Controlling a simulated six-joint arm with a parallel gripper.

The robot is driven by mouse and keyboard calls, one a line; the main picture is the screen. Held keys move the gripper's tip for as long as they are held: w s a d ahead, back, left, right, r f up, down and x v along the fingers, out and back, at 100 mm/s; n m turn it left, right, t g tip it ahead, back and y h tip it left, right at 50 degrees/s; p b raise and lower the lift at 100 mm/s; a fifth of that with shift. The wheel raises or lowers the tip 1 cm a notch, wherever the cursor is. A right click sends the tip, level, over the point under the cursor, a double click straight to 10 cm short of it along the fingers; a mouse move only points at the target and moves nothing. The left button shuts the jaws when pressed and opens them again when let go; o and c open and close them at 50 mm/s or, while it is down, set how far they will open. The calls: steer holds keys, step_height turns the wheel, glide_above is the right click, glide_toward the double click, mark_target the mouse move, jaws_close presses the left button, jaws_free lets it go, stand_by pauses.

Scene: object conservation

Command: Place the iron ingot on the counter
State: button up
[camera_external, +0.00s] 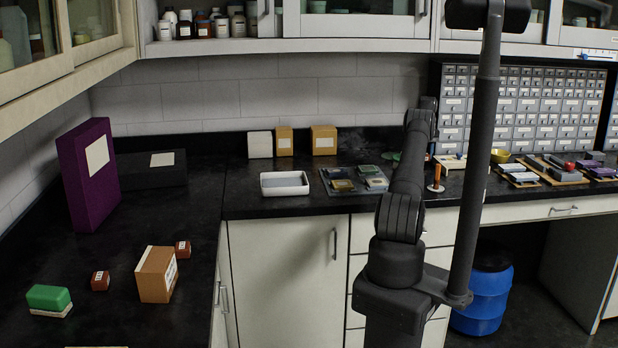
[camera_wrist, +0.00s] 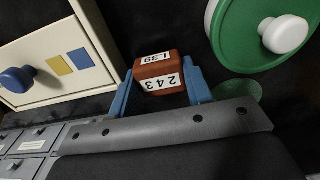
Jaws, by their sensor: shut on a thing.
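My gripper (camera_wrist: 157,80), with two blue fingers, is shut on a small reddish-brown block (camera_wrist: 158,72) in the wrist view. The block has white labels reading "243" and "L39". I cannot tell from its look whether it is the iron ingot. In the external view my arm hides the gripper and the held block. The black counter (camera_external: 260,207) runs along the back wall and down the left side. Two small reddish-brown blocks stand on its left part, one (camera_external: 100,281) near the front and one (camera_external: 183,249) by an orange-brown box (camera_external: 156,274).
A green disc (camera_wrist: 262,30) with a white knob and a cream box (camera_wrist: 55,55) with a blue knob are close to my gripper. A white tray (camera_external: 285,190), a purple box (camera_external: 88,175) and a green block (camera_external: 49,298) stand on the counter. Its left middle has bare room.

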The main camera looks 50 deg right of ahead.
steer(key=shift+f, duration=0.65)
steer(key=shift+f, duration=0.1)
steer(key=o, duration=1)
steer(key=shift+f, duration=0.1)
steer(key=shift+r, duration=3.9)
steer(key=shift+f, duration=0.15)
